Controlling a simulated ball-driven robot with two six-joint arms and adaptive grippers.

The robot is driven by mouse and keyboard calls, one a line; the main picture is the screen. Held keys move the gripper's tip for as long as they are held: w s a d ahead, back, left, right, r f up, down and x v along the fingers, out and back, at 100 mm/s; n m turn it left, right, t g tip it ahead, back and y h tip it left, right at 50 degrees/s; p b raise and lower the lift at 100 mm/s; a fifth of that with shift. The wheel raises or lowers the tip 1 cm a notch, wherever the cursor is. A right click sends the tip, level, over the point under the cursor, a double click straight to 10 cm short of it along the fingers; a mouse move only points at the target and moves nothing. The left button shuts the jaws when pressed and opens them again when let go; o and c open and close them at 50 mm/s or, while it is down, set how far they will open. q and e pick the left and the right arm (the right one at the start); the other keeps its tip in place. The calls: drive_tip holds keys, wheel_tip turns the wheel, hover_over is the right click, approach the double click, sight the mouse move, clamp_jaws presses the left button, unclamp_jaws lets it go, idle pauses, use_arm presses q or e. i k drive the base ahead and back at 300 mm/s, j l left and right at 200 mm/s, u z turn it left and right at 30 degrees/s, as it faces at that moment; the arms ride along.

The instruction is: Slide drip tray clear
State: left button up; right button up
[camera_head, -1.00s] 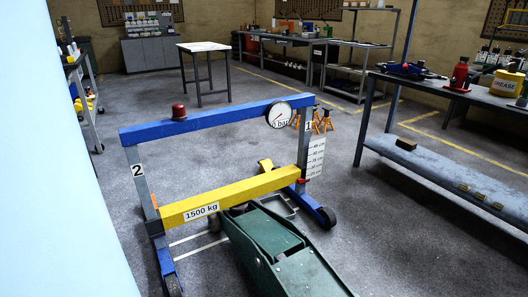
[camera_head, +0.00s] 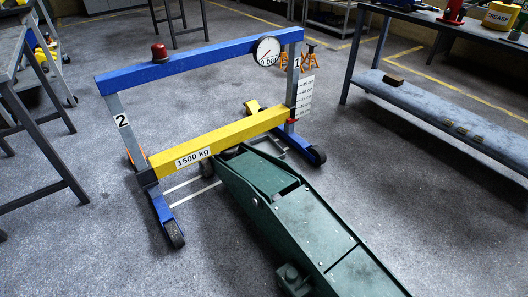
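A shallow grey rimmed shape (camera_head: 281,150), possibly the drip tray, lies on the floor behind the yellow beam and beside the jack's head. The beam and jack hide much of it, so I cannot tell for sure. The green trolley jack (camera_head: 305,220) stands on the floor with its front end under the yellow beam (camera_head: 230,134) marked 1500 kg. The beam sits in a wheeled blue and grey frame (camera_head: 195,65) with a dial gauge (camera_head: 268,51) and a red dome on top. Neither of my grippers is in view.
A grey-legged table (camera_head: 40,150) stands close at the left. A workbench with a lower shelf (camera_head: 445,115) stands at the right. Orange stands (camera_head: 308,58) are behind the frame. Floor (camera_head: 100,250) is clear at the front left.

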sight(266, 143)
drive_tip(key=z, duration=4.65)
drive_tip(key=i+l+u, duration=0.15)
drive_tip(key=i, duration=0.35)
drive_tip(key=i+l+u, duration=0.1)
drive_tip(key=i, duration=0.35)
drive_tip(key=i+l+u, duration=0.15)
drive_tip(key=i+l, duration=0.15)
drive_tip(key=i, duration=0.2)
drive_tip(key=i+j+u, duration=0.5)
drive_tip(key=i+u, duration=1.15)
drive_tip(key=i+l+u, duration=0.2)
drive_tip(key=u, duration=0.2)
drive_tip(key=i+j+u, duration=0.25)
drive_tip(key=i+u, duration=0.2)
drive_tip(key=i+j+u, duration=0.15)
drive_tip(key=i+u, duration=0.75)
drive_tip(key=i+l+u, duration=0.25)
drive_tip(key=u, duration=0.2)
drive_tip(key=i+l+u, duration=0.45)
drive_tip(key=i+j+u, duration=0.35)
drive_tip(key=i, duration=0.3)
drive_tip(key=i+u, duration=0.35)
drive_tip(key=i, duration=0.3)
drive_tip(key=i+u, duration=0.4)
drive_tip(key=i, duration=0.25)
drive_tip(key=i+l+z, duration=0.1)
drive_tip(key=i, duration=1.05)
drive_tip(key=i+l+z, duration=0.1)
drive_tip(key=i, duration=1.1)
drive_tip(key=l, duration=0.1)
